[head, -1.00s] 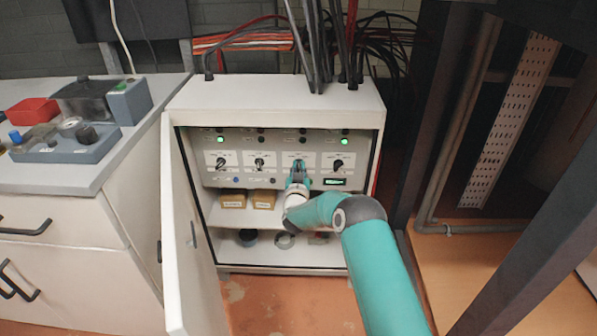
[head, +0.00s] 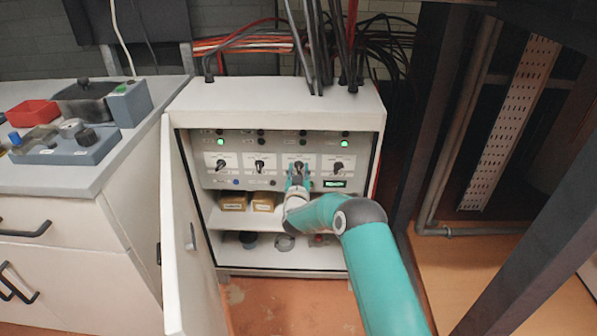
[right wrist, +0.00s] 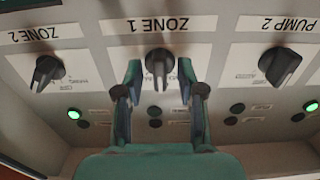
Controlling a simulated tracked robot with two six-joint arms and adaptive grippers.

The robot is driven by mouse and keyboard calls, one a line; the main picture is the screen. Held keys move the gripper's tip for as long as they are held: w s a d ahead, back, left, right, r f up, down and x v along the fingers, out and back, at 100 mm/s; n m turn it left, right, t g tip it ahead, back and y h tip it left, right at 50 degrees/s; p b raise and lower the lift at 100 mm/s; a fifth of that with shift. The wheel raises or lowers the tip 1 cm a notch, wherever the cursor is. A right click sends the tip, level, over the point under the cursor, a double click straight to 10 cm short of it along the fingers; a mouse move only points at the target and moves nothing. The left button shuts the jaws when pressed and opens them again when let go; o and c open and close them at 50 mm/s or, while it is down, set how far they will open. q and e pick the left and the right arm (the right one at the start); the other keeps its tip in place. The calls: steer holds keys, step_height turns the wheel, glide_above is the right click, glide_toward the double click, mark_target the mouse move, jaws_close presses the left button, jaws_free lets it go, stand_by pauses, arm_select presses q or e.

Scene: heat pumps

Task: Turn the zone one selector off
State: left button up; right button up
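The zone one selector (right wrist: 159,66) is a black knob on a white plate lettered ZONE 1, upside down in the right wrist view. Its handle stands about vertical in that view, while the neighbouring knobs are tilted. In the head view it is the third knob (head: 299,166) from the left in the open white cabinet. My right gripper (right wrist: 160,72) is open, with a finger on each side of the knob and visible gaps between. In the head view, the gripper (head: 298,178) is at and just below the knob. My left gripper is out of view.
The zone 2 selector (right wrist: 47,70) and pump 2 selector (right wrist: 281,66) flank it. Green lamps (head: 220,142) (head: 344,143) glow above the outer knobs; those above zone one are dark. The cabinet door (head: 188,235) stands open at left. Boxes (head: 233,201) sit on the shelf below.

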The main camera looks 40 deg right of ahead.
steer(key=shift+a, duration=0.1)
steer(key=v, duration=1.2)
